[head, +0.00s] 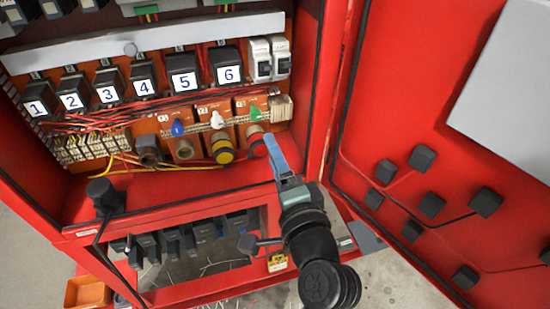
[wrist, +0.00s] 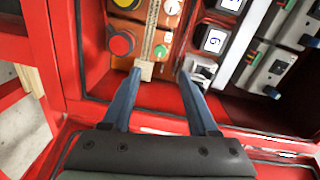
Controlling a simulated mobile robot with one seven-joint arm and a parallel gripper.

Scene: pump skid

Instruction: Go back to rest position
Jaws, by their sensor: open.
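My gripper (head: 270,137) is in front of the right side of the open red cabinet in the head view. Its two blue fingers are spread apart with nothing between them in the wrist view (wrist: 160,75). The left fingertip there lies in front of a beige terminal block (wrist: 146,70), and the right one is close to a white breaker (wrist: 200,70). I cannot tell whether either fingertip touches anything. A red button (wrist: 122,42) and a green knob (wrist: 161,52) are left of and above the fingers. In the head view one finger partly hides the red button.
Relays numbered 1 to 6, such as relay 6 (head: 227,73), line the cabinet above blue, white and green knobs. The open red door (head: 420,100) stands close on the right. A red lower ledge (head: 170,205) is below. An orange bin (head: 87,292) is at lower left.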

